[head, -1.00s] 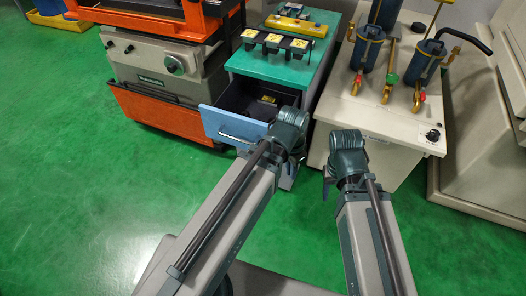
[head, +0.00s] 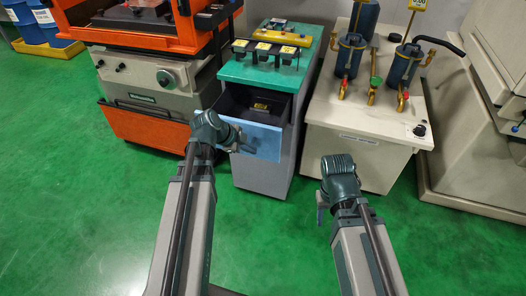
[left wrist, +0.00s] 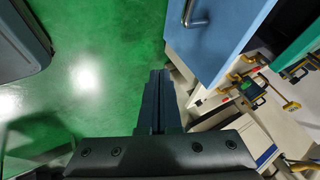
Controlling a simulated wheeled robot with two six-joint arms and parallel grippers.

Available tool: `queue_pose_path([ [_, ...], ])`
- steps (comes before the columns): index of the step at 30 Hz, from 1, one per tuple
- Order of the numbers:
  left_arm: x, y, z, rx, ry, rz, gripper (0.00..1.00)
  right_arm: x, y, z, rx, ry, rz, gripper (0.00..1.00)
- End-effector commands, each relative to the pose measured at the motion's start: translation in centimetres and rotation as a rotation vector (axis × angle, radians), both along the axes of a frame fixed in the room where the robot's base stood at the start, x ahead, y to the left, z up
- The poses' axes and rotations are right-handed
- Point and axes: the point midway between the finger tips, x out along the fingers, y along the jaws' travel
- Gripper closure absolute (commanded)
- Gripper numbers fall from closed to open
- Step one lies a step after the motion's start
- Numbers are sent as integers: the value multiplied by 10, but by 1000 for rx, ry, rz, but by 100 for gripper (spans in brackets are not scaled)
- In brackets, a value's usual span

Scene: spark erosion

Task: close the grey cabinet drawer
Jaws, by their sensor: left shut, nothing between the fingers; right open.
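The grey cabinet (head: 268,175) has a teal top and stands in the middle of the head view. Its drawer (head: 266,142) is pulled out, with a light blue front and a dark inside holding a box with a yellow label (head: 262,106). My left gripper (head: 240,145) is shut and empty, at the left part of the drawer front; contact cannot be told. In the left wrist view the fingers (left wrist: 159,100) point beside the blue drawer front (left wrist: 215,45) with its metal handle (left wrist: 194,18). My right gripper (head: 320,208) is open and empty, in front of the pale cabinet, over the floor.
An orange and grey machine (head: 150,100) stands left of the cabinet. A pale cabinet (head: 360,150) with blue filters and valves stands close on the right. Black holders with yellow labels (head: 265,50) sit on the teal top. Green floor lies free in front.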

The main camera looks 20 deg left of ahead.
Motion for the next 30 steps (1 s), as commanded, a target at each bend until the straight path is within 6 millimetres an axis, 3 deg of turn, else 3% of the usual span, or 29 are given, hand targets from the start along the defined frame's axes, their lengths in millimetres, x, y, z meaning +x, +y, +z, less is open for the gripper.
queue_pose_path([
  [18,45,-38,-84,1,2,-2,100,0,0,-84,0,0,1,50],
  [24,73,-39,-78,1,2,0,100,0,0,-77,0,0,1,50],
  [30,83,-40,-78,1,2,0,100,0,0,-77,0,0,1,50],
])
